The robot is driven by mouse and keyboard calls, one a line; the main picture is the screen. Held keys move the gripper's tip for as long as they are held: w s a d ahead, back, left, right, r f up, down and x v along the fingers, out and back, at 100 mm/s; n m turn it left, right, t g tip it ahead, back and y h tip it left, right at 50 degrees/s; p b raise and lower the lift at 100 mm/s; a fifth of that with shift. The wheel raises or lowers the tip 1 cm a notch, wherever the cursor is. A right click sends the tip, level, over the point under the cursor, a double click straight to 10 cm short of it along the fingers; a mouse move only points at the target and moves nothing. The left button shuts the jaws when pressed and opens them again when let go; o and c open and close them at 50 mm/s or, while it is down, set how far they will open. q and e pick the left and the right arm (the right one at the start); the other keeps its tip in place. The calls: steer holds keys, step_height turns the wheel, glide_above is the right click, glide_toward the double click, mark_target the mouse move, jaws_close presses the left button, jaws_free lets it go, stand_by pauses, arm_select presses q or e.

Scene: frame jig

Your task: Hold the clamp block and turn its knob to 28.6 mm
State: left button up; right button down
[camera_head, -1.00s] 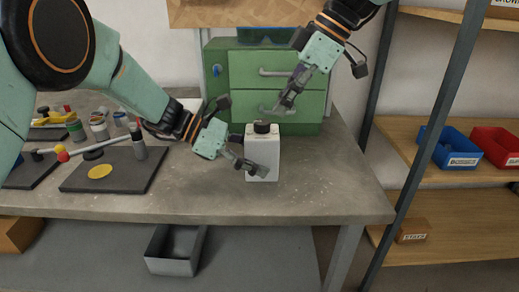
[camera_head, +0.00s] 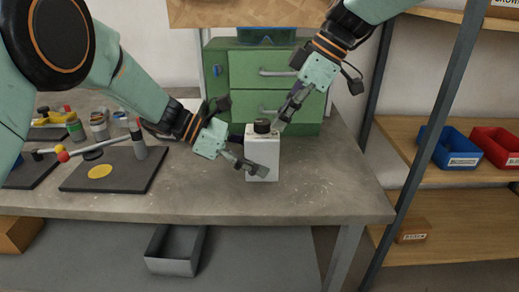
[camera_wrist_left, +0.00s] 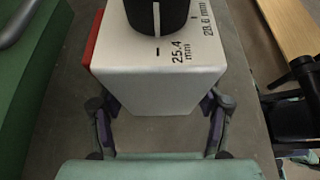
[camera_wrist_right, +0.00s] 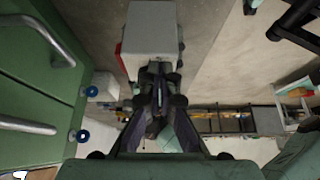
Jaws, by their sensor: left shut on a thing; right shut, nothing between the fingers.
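The white clamp block (camera_head: 263,159) stands upright near the bench's front edge, with a black knob (camera_head: 262,126) on top. My left gripper (camera_head: 254,167) is shut on the block's lower part; its fingers lie on either side of the block (camera_wrist_left: 160,85) in the left wrist view. There, the white line on the knob (camera_wrist_left: 157,14) points toward the tick at the 25.4 mm label (camera_wrist_left: 182,51); the 28.6 mm label (camera_wrist_left: 205,21) is to its right. My right gripper (camera_head: 281,122) is shut and empty, just right of the knob; I cannot tell whether it touches it.
A green drawer cabinet (camera_head: 228,72) stands behind the block. A dark mat (camera_head: 120,178) with a yellow disc and bottles lies at left. The bench (camera_head: 325,185) is clear right of the block. Blue (camera_head: 447,148) and red bins sit on the right shelf.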

steer(key=shift+w+a, duration=0.1)
steer(key=shift+a, duration=0.3)
stand_by(0.4)
steer(key=shift+w, duration=0.3)
steer(key=shift+w+d, duration=0.1)
steer(key=shift+w, duration=0.6)
stand_by(0.4)
steer(key=shift+w+d, duration=0.1)
steer(key=shift+d, duration=0.2)
step_height(320, 180, up, 6)
stand_by(0.6)
